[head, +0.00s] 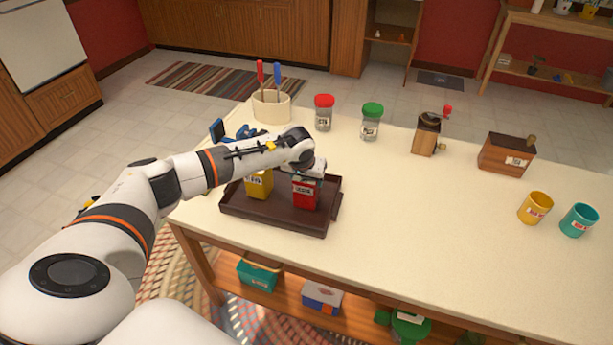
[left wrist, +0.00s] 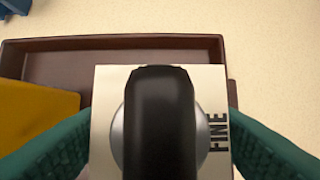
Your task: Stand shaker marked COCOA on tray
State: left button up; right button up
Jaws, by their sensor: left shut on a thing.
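A red container (head: 305,194) with a pale label, its lettering too small to read surely, is upright at the right part of the dark brown tray (head: 275,222). My left gripper (head: 308,169) is above it and shut on its top. In the left wrist view, green fingertips grip both sides of its cream square top (left wrist: 104,90), marked FINE, with a silver disc and black bar. Whether its base touches the tray is unclear. A yellow container (head: 259,184) stands beside it on the left, partly hidden by my arm. My right gripper is not in view.
Behind are a utensil crock (head: 271,107), a red-lidded jar (head: 324,114) and a green-lidded jar (head: 371,122). A grinder (head: 426,135), wooden box (head: 506,155), yellow cup (head: 535,208) and teal cup (head: 578,220) stand right. The table's middle (head: 430,220) is clear.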

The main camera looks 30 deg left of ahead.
pick_arm(q)
jog(key=o, duration=1.1)
jog(key=shift+f, duration=0.1)
jog(key=shift+c, duration=0.2)
jog(key=shift+r, duration=0.3)
jog(key=shift+s+r, duration=0.2)
jog(key=shift+r, duration=0.15)
jog(key=b+v, duration=0.2)
jog(key=v, duration=0.9)
jog(key=shift+s+d, duration=0.1)
